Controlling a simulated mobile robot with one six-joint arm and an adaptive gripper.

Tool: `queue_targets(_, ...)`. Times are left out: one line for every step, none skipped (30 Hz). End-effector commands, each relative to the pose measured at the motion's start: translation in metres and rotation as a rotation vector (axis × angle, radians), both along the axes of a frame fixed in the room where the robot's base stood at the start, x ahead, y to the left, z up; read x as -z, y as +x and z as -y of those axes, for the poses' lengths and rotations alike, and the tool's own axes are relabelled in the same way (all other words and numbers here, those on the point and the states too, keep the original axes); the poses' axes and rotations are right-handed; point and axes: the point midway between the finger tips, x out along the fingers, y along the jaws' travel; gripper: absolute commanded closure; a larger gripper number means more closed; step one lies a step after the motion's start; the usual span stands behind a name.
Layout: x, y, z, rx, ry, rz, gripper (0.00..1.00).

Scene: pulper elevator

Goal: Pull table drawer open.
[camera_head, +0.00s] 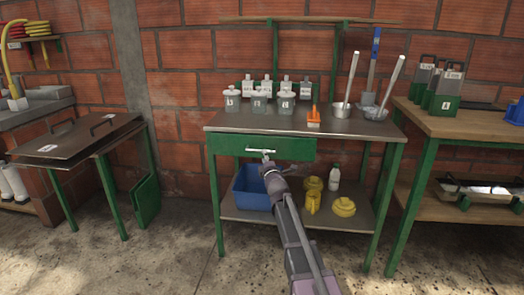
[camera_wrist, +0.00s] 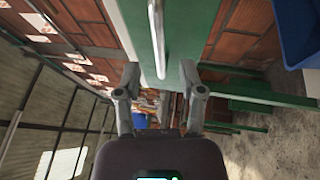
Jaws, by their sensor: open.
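The green table drawer (camera_head: 225,144) sits under the metal tabletop, its front looking flush with the table frame. A pale bar handle (camera_head: 265,150) runs across the drawer front. I cannot tell whether the fingers touch the handle.
The metal tabletop (camera_head: 225,122) carries several jars (camera_head: 259,100), an orange brush (camera_head: 313,117) and long-handled ladles (camera_head: 343,104). On the lower shelf (camera_head: 235,213) stand a blue crate (camera_head: 250,190) and yellow containers (camera_head: 343,207). A wooden table (camera_head: 450,126) stands at right. The floor in front is clear.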

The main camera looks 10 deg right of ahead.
Motion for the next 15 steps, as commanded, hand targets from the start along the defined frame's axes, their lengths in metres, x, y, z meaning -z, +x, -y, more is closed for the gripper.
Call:
queue_targets(-0.003, 0.012, -0.001, 0.0, 0.001, 0.0, 0.49)
queue_targets(-0.004, 0.016, -0.001, 0.0, 0.001, 0.0, 0.49)
queue_targets(-0.004, 0.021, -0.002, 0.0, 0.001, 0.0, 0.49)
queue_targets(-0.005, 0.024, -0.002, 0.0, 0.001, 0.0, 0.49)
queue_targets(-0.006, 0.028, -0.002, 0.0, 0.001, 0.0, 0.49)
queue_targets(-0.006, 0.032, -0.003, 0.0, 0.0, 0.0, 0.49)
queue_targets(-0.007, 0.034, -0.003, 0.0, 0.0, 0.0, 0.49)
queue_targets(-0.007, 0.037, -0.003, 0.0, 0.0, 0.0, 0.49)
queue_targets(-0.007, 0.039, -0.003, 0.0, 0.0, 0.0, 0.49)
queue_targets(-0.008, 0.041, -0.004, 0.0, 0.0, 0.0, 0.49)
queue_targets(-0.008, 0.042, -0.004, 0.0, 0.0, 0.0, 0.49)
queue_targets(-0.008, 0.044, -0.004, 0.0, 0.0, 0.0, 0.49)
queue_targets(-0.008, 0.044, -0.004, 0.0, 0.0, 0.0, 0.49)
queue_targets(-0.008, 0.045, -0.004, 0.0, 0.0, 0.0, 0.49)
queue_targets(-0.008, 0.045, -0.004, 0.0, 0.0, 0.0, 0.49)
